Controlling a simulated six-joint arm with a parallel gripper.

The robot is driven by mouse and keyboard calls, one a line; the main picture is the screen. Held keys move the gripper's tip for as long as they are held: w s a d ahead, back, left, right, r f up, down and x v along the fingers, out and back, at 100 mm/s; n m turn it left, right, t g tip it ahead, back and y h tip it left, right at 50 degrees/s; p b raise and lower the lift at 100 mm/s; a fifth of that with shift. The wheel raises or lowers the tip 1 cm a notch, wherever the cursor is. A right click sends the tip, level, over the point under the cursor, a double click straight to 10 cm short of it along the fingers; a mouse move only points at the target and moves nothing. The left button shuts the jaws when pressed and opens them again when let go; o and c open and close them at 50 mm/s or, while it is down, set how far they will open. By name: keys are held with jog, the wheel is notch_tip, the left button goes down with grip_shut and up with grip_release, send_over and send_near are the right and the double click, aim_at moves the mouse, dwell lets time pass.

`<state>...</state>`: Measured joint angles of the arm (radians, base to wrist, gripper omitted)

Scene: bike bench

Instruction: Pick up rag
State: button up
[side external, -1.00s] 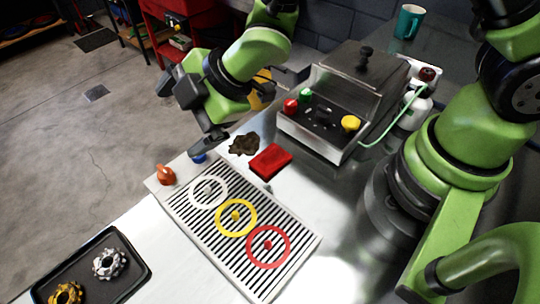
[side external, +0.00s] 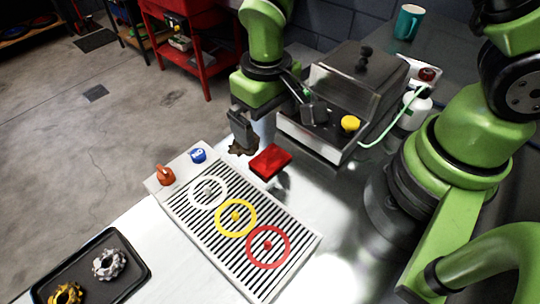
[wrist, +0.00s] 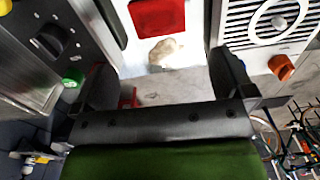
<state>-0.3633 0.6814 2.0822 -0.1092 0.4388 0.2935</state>
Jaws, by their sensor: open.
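The rag (side external: 243,147) is a small crumpled brown cloth on the steel bench, left of a red block (side external: 270,161). In the wrist view the rag (wrist: 166,52) looks pale and lies between the fingers, toward the top, just below the red block (wrist: 157,17). My gripper (side external: 277,121) is open and empty, its fingers spread wide. In the side view one finger stands just behind and above the rag, partly overlapping it. The other finger is in front of the metal box. I cannot tell the exact height above the rag.
A slatted tray (side external: 178,205) with white, yellow and red rings lies in front. An orange knob (side external: 165,175) and a blue cap (side external: 198,155) sit at its far end. The metal box (side external: 350,85) with knobs stands close to the right finger. A black tray (side external: 135,240) holds sprockets.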

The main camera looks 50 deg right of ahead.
aim_at(269, 151)
jog(key=f, duration=0.9)
jog(key=shift+s+d, duration=0.1)
jog(key=shift+s, duration=0.1)
jog(key=shift+c, duration=0.2)
jog(key=c, duration=0.8)
jog(key=shift+o, duration=0.2)
jog(key=shift+r, duration=0.15)
